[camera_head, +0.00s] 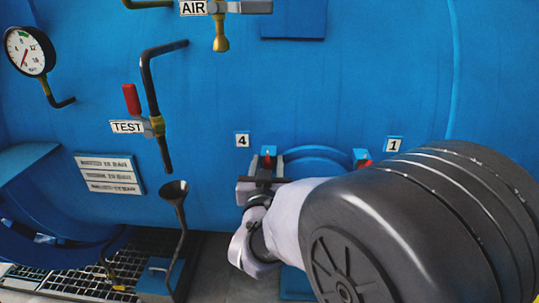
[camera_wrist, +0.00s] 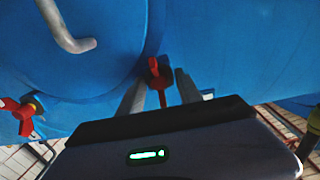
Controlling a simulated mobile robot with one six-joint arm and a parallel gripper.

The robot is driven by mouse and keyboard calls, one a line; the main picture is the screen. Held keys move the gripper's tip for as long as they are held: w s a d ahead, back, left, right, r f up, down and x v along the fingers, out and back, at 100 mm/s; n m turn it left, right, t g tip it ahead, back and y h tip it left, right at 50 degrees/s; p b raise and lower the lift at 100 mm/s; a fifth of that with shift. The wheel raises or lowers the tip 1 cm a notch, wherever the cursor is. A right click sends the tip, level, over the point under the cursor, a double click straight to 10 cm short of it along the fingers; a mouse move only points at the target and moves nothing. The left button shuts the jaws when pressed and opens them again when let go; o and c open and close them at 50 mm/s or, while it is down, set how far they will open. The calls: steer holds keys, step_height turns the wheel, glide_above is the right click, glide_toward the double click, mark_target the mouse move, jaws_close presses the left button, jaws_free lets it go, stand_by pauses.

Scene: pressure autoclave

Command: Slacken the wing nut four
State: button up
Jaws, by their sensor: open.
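Wing nut four (camera_head: 267,160) is a small red nut just right of the "4" label (camera_head: 242,140), at the left of the blue round hatch (camera_head: 315,152). In the wrist view the red wing nut (camera_wrist: 158,80) lies between the two grey fingers of my gripper (camera_wrist: 160,95). The fingers are open, with a gap showing on both sides of it. In the head view my gripper (camera_head: 262,190) is just below the nut, and my arm hides much of the hatch.
Another red wing nut (camera_head: 362,162) sits by the "1" label (camera_head: 394,145); a red wing nut (camera_wrist: 18,116) also shows at the wrist view's left. A grey bent handle (camera_wrist: 68,30) sticks out above. A funnel pipe (camera_head: 175,195) stands left of my gripper.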

jaws_close()
